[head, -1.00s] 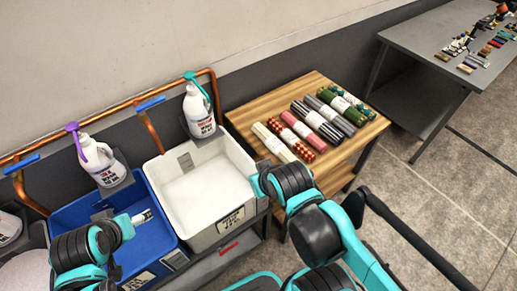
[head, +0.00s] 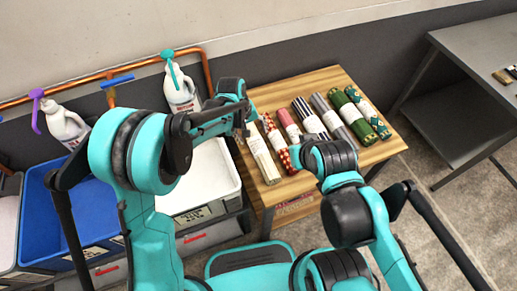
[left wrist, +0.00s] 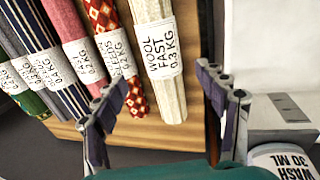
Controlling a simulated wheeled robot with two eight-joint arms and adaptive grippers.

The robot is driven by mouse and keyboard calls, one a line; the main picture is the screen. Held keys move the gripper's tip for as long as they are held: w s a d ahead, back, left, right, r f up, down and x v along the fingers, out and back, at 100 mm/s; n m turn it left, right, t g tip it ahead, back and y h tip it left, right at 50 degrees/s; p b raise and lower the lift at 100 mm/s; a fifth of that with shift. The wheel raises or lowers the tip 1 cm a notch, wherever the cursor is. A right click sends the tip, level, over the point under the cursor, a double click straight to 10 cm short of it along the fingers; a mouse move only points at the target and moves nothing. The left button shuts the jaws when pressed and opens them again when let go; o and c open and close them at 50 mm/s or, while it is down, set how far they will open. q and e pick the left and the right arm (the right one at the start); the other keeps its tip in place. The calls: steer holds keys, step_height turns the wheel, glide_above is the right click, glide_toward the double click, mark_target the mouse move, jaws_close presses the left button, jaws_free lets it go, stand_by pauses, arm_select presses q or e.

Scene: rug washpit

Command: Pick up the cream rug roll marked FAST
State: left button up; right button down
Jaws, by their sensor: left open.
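The cream rug roll (head: 262,157) lies at the left end of the row of rolls on the wooden table. In the left wrist view the cream roll (left wrist: 165,55) has a white label reading WOOL FAST 0.3 KG. My left gripper (left wrist: 165,80) is open and empty, its two fingers on either side of the roll's near end in that picture. In the head view my left gripper (head: 243,118) is over the table's left edge, near the roll's far end. Whether it touches the roll cannot be told. The fingers of my right gripper do not show.
A red-checked roll (left wrist: 104,15) lies close beside the cream one, then pink, striped, grey and green rolls. A white tub (head: 215,172) stands left of the wooden table (head: 330,80), and a blue tub (head: 38,222) further left. Bottles stand behind the tubs.

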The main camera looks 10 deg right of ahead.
mark_target(256, 144)
arm_select(q)
steer(key=b+x, duration=0.1)
steer(key=x, duration=0.2)
steer(key=shift+s+f, duration=0.1)
steer(key=x, duration=0.1)
steer(key=b+x, duration=0.1)
steer(key=x, duration=0.1)
steer(key=b+x, duration=0.1)
steer(key=shift+s+f, duration=0.3)
steer(key=shift+f, duration=0.1)
steer(key=shift+r, duration=0.1)
steer(key=c, duration=1.5)
